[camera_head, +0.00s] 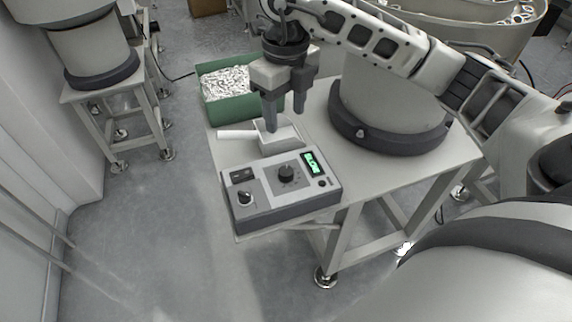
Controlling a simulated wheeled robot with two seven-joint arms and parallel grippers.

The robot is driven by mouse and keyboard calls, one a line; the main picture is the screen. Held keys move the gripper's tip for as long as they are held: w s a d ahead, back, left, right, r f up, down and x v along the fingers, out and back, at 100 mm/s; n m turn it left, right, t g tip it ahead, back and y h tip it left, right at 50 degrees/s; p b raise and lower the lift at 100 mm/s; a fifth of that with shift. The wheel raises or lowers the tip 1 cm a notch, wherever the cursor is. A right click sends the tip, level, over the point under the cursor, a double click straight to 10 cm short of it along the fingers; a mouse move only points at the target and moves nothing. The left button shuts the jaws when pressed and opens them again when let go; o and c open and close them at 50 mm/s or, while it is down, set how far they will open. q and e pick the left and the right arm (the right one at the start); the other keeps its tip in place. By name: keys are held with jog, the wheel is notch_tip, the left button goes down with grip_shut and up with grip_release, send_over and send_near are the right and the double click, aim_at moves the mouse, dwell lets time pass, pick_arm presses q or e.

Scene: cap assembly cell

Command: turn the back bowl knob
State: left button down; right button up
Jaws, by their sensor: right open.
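A grey control box (283,192) lies on the near part of the white table (370,175). A large black knob (286,173) sits mid-panel beside a lit green display (312,163). A smaller black-and-silver knob (245,198) is at the panel's near left corner, in front of a dark switch (241,175). My right gripper (286,120) points down with its two dark fingers apart and nothing visible between them. It is in front of the green bin and appears above a small white block, beyond the control box and clear of both knobs. My left gripper is not in view.
A green bin (222,112) full of small pale parts stands at the table's back left. A white block (280,138) with a white tube (237,134) beside it lies behind the box. A large round feeder base (390,110) stands right. Another feeder (95,50) stands left.

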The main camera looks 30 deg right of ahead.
aim_at(286, 170)
notch_tip(286, 170, down, 16)
jog(key=shift+r+p, duration=0.15)
jog(key=shift+p, duration=0.25)
jog(key=c, duration=1)
